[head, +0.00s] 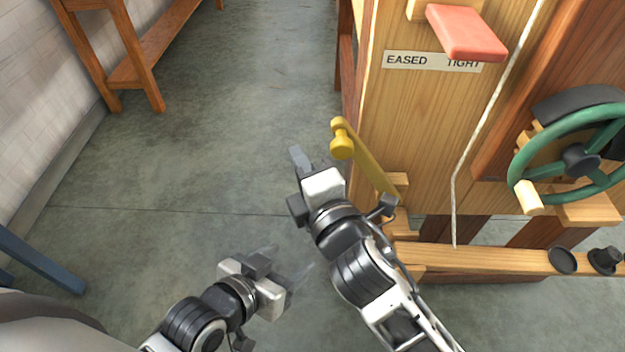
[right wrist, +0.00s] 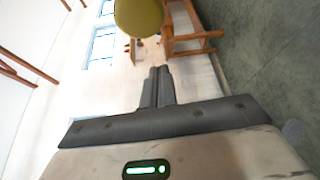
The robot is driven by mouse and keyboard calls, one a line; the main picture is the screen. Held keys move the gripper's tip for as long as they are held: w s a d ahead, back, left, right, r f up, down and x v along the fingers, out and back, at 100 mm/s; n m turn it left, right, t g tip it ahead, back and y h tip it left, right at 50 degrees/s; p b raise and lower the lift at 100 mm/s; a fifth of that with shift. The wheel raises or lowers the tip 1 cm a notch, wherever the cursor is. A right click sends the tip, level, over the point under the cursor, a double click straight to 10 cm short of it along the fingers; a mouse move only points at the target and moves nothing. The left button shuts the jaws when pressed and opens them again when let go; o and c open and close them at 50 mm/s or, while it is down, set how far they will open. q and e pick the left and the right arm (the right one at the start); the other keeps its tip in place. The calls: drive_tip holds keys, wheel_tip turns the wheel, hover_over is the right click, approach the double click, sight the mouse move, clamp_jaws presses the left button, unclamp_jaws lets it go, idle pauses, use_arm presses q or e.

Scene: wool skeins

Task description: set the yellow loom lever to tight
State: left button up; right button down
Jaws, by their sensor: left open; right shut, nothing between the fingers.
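The yellow lever (head: 368,163) is on the side of the wooden loom (head: 425,130), under a label (head: 431,61) reading EASED at left and TIGHT at right. It leans left, its knob toward the EASED side. My right gripper (head: 298,158) is shut and empty, just left of and slightly below the knob; I see a gap between them. In the right wrist view the yellow knob (right wrist: 138,16) shows at the top, beyond the shut fingers (right wrist: 158,78). My left gripper (head: 290,262) is open and empty, lower over the floor.
A red block (head: 467,32) juts out above the label. A green handwheel (head: 570,160) and a pale cord (head: 478,135) are right of the lever. A wooden bench (head: 150,50) stands at the far left.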

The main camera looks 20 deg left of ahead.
use_arm(q)
drive_tip(key=shift+w+d+p, duration=0.15)
drive_tip(key=shift+d+p, duration=0.05)
drive_tip(key=shift+p, duration=0.1)
use_arm(e)
drive_tip(key=d, duration=0.2)
drive_tip(key=w+d, duration=0.1)
drive_tip(key=d, duration=0.1)
drive_tip(key=shift+w+r, duration=0.1)
drive_tip(key=shift+r, duration=0.15)
use_arm(q)
drive_tip(key=shift+r, duration=0.1)
